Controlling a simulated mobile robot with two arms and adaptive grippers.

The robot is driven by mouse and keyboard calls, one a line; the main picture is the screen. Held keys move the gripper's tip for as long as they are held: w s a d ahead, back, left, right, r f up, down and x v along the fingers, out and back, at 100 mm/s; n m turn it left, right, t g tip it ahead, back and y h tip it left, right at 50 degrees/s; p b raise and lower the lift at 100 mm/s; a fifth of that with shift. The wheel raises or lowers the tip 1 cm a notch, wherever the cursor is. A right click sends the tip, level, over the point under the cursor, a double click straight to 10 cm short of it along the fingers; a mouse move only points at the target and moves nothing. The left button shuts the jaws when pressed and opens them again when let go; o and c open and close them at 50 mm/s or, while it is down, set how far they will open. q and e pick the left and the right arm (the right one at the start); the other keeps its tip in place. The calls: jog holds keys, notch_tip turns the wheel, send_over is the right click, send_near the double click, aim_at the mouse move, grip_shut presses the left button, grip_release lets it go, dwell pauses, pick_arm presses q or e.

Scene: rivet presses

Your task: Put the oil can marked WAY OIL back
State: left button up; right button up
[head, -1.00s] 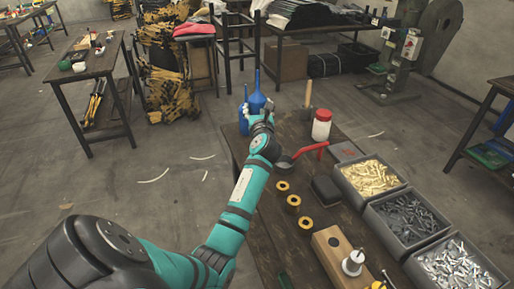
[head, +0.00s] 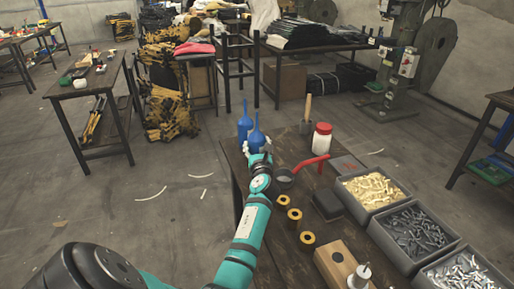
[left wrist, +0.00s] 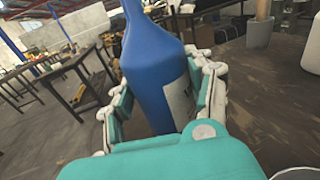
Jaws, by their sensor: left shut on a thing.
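My left gripper (head: 258,153) is shut on a blue oil can (head: 257,137) with a narrow spout, at the far left corner of the wooden table (head: 233,160). In the left wrist view the same can (left wrist: 152,75) is between the fingers (left wrist: 160,108), roughly upright. Part of a white label shows on its right side, but its marking cannot be read. Its base is hidden, so I cannot tell whether it touches the table. A second blue can (head: 245,126) stands just behind and left of it. My right gripper is not in view.
A white jar with a red lid (head: 321,140), a wooden-handled tool (head: 306,112) and a red-handled tool (head: 311,164) are right of the gripper. Yellow-black rings (head: 294,215) line the table's middle. Bins of rivets (head: 372,190) fill its right side.

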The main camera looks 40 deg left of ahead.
pick_arm(q)
jog(key=shift+f, duration=0.2)
jog(key=o, duration=1.5)
jog(key=shift+r, duration=0.15)
jog(key=shift+d, duration=0.15)
jog(key=p+v, duration=0.1)
jog(key=v, duration=1)
jog(key=shift+s+d+r, duration=0.1)
jog(key=shift+s+d, duration=0.2)
